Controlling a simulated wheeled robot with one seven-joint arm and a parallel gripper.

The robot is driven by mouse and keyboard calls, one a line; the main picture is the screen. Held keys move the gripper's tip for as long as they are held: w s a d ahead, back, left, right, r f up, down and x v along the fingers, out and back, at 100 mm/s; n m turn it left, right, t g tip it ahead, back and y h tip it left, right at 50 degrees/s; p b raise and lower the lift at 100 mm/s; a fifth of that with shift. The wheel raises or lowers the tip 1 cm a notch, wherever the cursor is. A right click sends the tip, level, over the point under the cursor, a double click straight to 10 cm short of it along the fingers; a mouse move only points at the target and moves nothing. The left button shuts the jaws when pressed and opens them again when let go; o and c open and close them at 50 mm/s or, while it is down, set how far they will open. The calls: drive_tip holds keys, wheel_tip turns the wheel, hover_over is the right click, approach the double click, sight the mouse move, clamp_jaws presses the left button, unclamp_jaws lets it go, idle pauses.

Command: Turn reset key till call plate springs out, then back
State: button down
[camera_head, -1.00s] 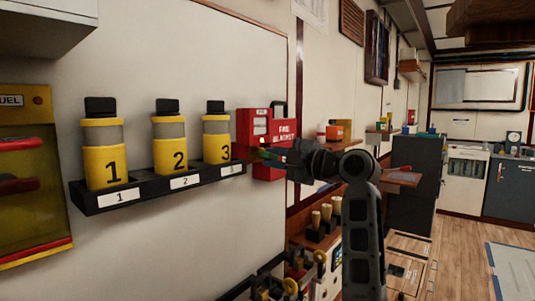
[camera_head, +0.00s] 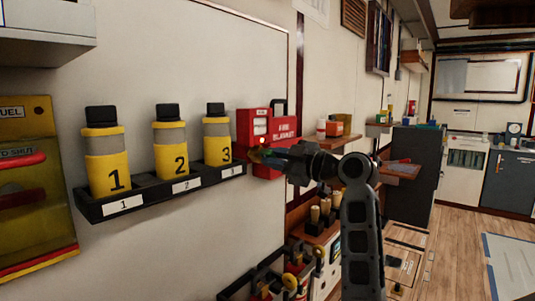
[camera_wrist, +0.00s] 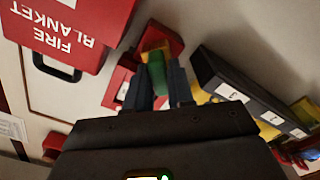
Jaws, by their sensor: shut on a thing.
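My gripper (camera_wrist: 160,88) is shut on a small green key (camera_wrist: 157,74) with a yellow part (camera_wrist: 154,50) at its far end. The key end lies against a red call point box (camera_wrist: 121,84), partly hidden by the fingers. In the head view, my gripper (camera_head: 264,156) reaches the lower part of the red call point (camera_head: 252,130) from the right. Pale markings show on its front. Whether the call plate is in or sprung out, and how far the key is turned, I cannot tell.
A red fire blanket box (camera_head: 286,128) hangs right beside the call point. A black rack (camera_head: 154,194) with three yellow numbered canisters is on the wall to the left. Brown shelves and a dark cabinet (camera_head: 413,175) stand to the right. Clear wooden floor (camera_head: 455,240) lies beyond my arm.

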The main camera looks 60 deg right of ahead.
drive_tip(key=shift+r+m+p, duration=0.1)
drive_tip(key=shift+m+p, duration=1.9)
drive_tip(key=shift+m, duration=0.8)
drive_tip(key=shift+n+b, duration=1.5)
drive_tip(key=shift+b, duration=0.55)
drive_tip(key=shift+f+n+b, duration=0.15)
drive_tip(key=shift+n+b, duration=1)
drive_tip(key=shift+b, duration=0.3)
drive_tip(key=shift+f+n+b, duration=0.1)
drive_tip(key=shift+n+b, duration=1.05)
drive_tip(key=shift+b, duration=0.25)
drive_tip(key=shift+d+n+b, duration=0.1)
drive_tip(key=shift+n+b, duration=2.2)
drive_tip(key=shift+b, duration=0.4)
drive_tip(key=shift+n+b, duration=1.8)
drive_tip(key=shift+b, duration=0.25)
